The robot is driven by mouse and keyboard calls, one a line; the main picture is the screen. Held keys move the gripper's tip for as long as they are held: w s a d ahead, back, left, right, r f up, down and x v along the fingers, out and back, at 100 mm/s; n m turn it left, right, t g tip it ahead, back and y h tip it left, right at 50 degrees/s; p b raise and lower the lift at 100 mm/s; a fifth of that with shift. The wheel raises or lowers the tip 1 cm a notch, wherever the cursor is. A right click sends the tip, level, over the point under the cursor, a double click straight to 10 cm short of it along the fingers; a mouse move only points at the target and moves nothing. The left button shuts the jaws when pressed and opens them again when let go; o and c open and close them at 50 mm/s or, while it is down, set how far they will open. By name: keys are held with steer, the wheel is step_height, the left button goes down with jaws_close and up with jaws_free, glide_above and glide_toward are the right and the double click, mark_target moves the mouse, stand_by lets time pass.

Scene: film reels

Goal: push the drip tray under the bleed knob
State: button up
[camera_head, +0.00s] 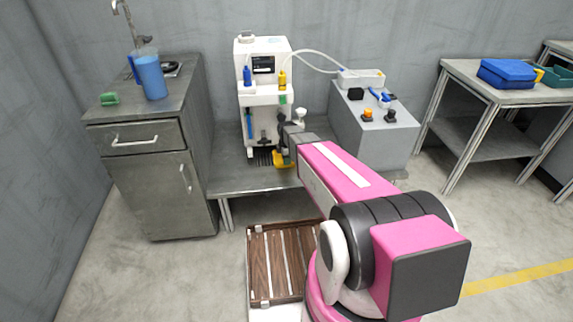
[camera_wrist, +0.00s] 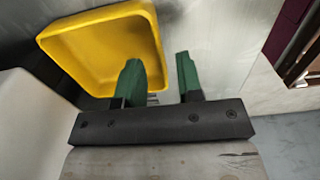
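The yellow drip tray (camera_head: 281,160) sits on the low grey bench at the foot of the white machine, partly hidden by my arm. In the wrist view the tray (camera_wrist: 85,42) is an empty, square, shallow dish. My gripper (camera_wrist: 160,78) is open, its two green fingers apart. The left finger overlaps the tray's near right corner, and the right finger is just outside its right wall. I cannot tell whether either touches it. A white round knob (camera_head: 300,114) stands out at the machine's right side; I cannot tell if it is the bleed knob.
The white machine (camera_head: 263,70) carries blue and yellow bottles, with a hose to a box on the grey cabinet (camera_head: 385,143) at right. A dark grate (camera_head: 263,157) lies left of the tray. The bench (camera_head: 235,177) is clear at front left. A wooden slatted pallet (camera_head: 272,265) lies below.

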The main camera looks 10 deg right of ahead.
step_height(320, 180, up, 7)
stand_by(0.3)
stand_by(0.4)
steer(key=s+d+r+m, duration=0.2)
steer(key=s+r+m, duration=0.2)
steer(key=s+m, duration=0.5)
steer(key=s+d+r+m, duration=0.2)
steer(key=s+r+m, duration=0.2)
steer(key=s+m, duration=0.5)
steer(key=s, duration=0.6)
steer(key=shift+r, duration=0.3)
